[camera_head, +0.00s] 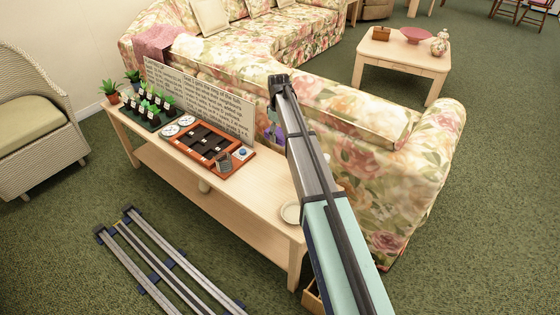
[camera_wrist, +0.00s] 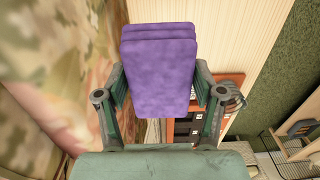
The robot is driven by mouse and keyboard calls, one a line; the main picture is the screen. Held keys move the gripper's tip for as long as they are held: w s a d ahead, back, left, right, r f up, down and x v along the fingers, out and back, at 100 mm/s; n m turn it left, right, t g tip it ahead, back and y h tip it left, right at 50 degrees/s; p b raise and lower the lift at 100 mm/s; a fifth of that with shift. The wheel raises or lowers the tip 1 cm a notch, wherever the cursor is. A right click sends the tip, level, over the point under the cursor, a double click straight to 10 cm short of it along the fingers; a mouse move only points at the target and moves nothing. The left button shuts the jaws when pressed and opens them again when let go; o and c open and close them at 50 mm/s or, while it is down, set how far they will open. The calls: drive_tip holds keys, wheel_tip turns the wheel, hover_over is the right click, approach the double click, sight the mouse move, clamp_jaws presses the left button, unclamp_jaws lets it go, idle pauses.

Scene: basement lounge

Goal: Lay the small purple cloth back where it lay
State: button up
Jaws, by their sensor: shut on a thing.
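The small purple cloth (camera_wrist: 158,75) is a folded pad with stacked edges at its far end. My gripper (camera_wrist: 160,85) is shut on it, with one finger at each side, in the wrist view. In the head view only a bit of the purple cloth (camera_head: 269,133) shows beside my arm, which hides most of it and the gripper. The cloth is near the sofa-side edge of the long pale wooden table (camera_head: 250,197), to the right of the text board (camera_head: 205,98). I cannot tell whether it touches the table.
An orange-brown tray with dark slots (camera_head: 232,165), white round dials (camera_head: 170,130) and potted plants (camera_head: 111,91) occupy the table's left part. A pale dish (camera_head: 290,213) stands near its right end. The floral sofa (camera_head: 340,105) runs close behind. Rails (camera_head: 165,265) lie on the floor.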

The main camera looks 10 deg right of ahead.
sight(279, 165)
wheel_tip(279, 165, down, 15)
drive_tip(key=shift+r+p, duration=0.2)
drive_tip(key=shift+p, duration=0.15)
drive_tip(key=shift+f, duration=0.1)
drive_tip(key=o, duration=1)
wheel_tip(279, 165, up, 12)
drive_tip(key=shift+r+b, duration=0.15)
drive_tip(key=shift+b, duration=0.3)
